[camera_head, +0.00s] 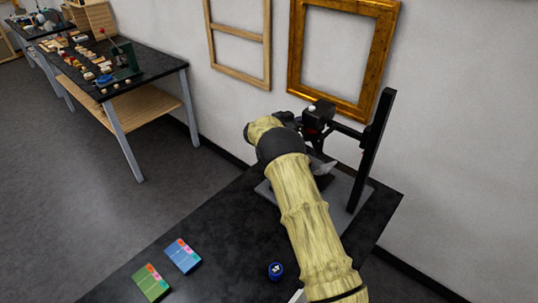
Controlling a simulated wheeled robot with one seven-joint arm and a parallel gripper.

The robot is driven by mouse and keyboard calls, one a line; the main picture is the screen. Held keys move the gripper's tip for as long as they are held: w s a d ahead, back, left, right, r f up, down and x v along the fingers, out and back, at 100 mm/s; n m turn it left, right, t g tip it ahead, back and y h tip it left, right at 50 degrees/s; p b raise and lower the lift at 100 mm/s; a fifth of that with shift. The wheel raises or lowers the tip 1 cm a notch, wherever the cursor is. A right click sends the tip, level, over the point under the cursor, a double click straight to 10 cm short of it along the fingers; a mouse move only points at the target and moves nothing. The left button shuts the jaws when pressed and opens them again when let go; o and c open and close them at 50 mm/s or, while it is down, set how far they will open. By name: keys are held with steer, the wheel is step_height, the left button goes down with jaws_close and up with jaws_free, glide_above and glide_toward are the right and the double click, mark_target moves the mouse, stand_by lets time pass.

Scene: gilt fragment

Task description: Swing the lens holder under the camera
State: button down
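A black camera stand is at the right of the dark table. Its upright post (371,150) rises from a grey base plate (358,193). A black camera (319,114) hangs on a side arm from the post. Dark parts show just below the camera, one possibly the lens holder, but I cannot tell it apart clearly. My pale, bamboo-like arm reaches up from the bottom right and covers part of the plate. My gripper (287,118) is a small dark shape beside the camera, at its left. Its fingers are not clear, and I cannot tell whether it touches anything.
A small grey pointed piece (325,168) shows over the plate, right of my arm. A blue card box (182,256), a green one (151,283) and a round blue item (275,270) lie on the near table. Empty frames (373,108) are against the wall. A cluttered workbench (165,65) stands back left.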

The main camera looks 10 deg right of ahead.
stand_by(0.3)
steer(key=w+a+r+b, duration=0.2)
steer(key=a+b, duration=0.1)
steer(key=a, duration=1)
steer(key=shift+a, duration=0.25)
steer(key=shift+s+a, duration=0.1)
steer(key=s+f+n+t+b, duration=0.1)
steer(key=s+n, duration=0.3)
steer(key=n, duration=0.6)
steer(key=s+f+n+t+h+b, duration=0.1)
steer(key=s+f+n, duration=0.3)
steer(key=n, duration=0.6)
steer(key=shift+s+a+n+t+b, duration=0.25)
steer(key=shift+s+n+t+b, duration=0.15)
steer(key=shift+s+t+b, duration=0.3)
